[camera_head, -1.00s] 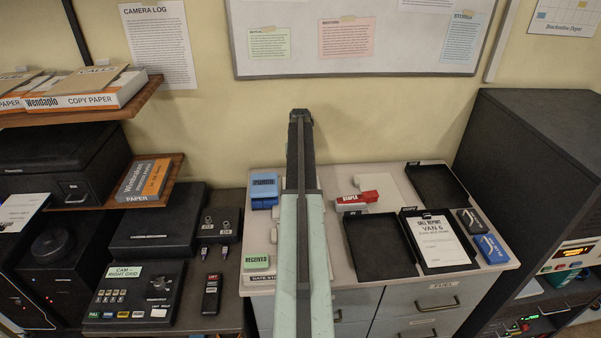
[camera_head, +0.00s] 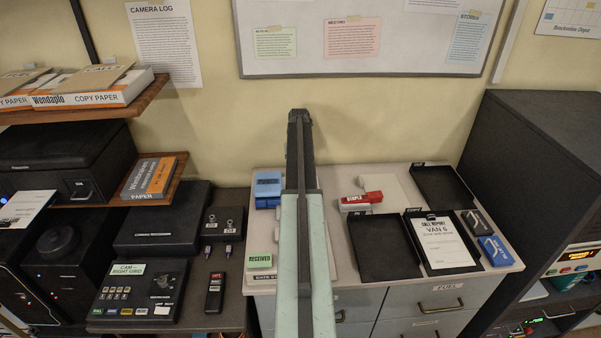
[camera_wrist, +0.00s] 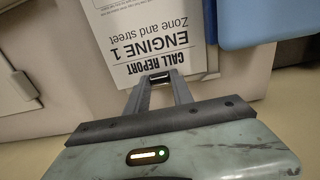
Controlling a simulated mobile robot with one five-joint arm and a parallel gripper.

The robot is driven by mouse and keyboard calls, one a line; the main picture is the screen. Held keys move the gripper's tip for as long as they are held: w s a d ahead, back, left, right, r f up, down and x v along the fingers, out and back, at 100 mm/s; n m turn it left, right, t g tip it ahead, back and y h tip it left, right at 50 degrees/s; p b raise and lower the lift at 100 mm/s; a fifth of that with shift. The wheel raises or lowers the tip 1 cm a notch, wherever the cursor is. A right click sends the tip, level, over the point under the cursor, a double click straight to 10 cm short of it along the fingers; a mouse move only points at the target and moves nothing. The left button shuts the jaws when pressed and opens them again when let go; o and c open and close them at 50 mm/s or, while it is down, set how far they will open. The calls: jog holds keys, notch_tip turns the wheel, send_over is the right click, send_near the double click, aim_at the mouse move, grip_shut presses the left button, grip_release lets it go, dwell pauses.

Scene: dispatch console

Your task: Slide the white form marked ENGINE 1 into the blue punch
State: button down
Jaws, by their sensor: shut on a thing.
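In the wrist view, the white form marked ENGINE 1 (camera_wrist: 145,38) shows its print upside down. My gripper (camera_wrist: 160,77) is shut on the edge of the form nearest me. The blue punch (camera_wrist: 265,20) is just right of the form in that view, cut off by the frame edge. I cannot tell whether the form touches it. In the head view, the blue punch (camera_head: 267,184) stands at the back left of the cabinet top, left of my arm. My arm hides the gripper and the form there.
A green RECEIVED block (camera_head: 259,261) sits at the cabinet's front left. A red and white stapler (camera_head: 358,200) stands right of my arm. Black trays (camera_head: 388,247) and a VAN 6 form (camera_head: 441,243) lie further right. The pale wall is close behind.

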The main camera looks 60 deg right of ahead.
jog(key=shift+w+a, duration=0.15)
jog(key=shift+w, duration=0.05)
jog(key=shift+w+a, duration=0.25)
jog(key=shift+w, duration=0.1)
jog(key=shift+w+a, duration=0.3)
jog(key=shift+w, duration=0.1)
dwell(1.1)
jog(key=c, duration=1)
grip_release()
jog(key=shift+o, duration=0.2)
jog(key=o, duration=0.5)
notch_tip(320, 180, up, 7)
jog(key=p, duration=0.6)
jog(key=shift+p, duration=0.4)
